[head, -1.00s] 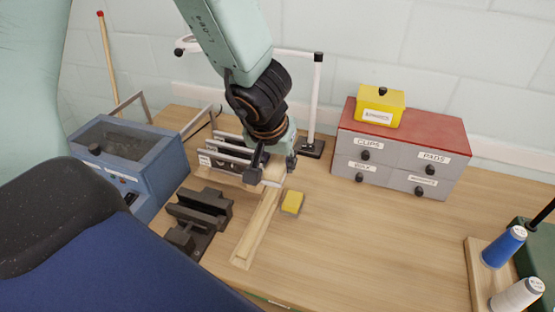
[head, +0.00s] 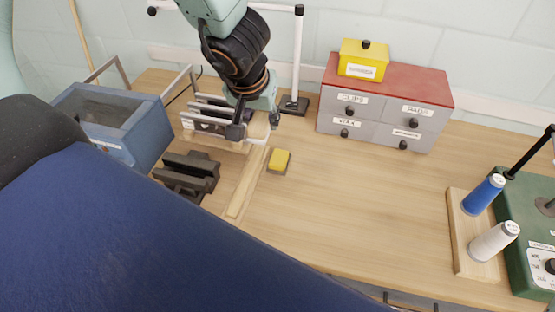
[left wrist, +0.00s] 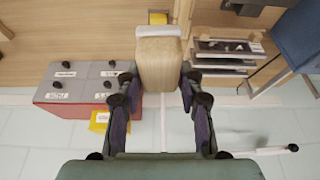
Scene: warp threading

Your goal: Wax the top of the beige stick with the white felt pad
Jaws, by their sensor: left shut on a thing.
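The beige stick (head: 246,185) lies on the table as a long pale strip, its far end just below my left gripper (head: 258,122). My left gripper is shut on a wooden block with the white felt pad (head: 259,131) along its edge. In the left wrist view the wooden block (left wrist: 159,62) sits between the fingers of the left gripper (left wrist: 160,85), with the white felt pad (left wrist: 158,31) at its far end. I cannot tell whether the pad touches the stick. My right gripper is not in view.
A yellow-topped grey block (head: 279,160) lies right of the stick. A dark vise (head: 188,176) and a blue box (head: 125,125) stand left. A labelled drawer cabinet (head: 385,108) stands at the back, thread cones (head: 493,241) at right. The table's middle right is clear.

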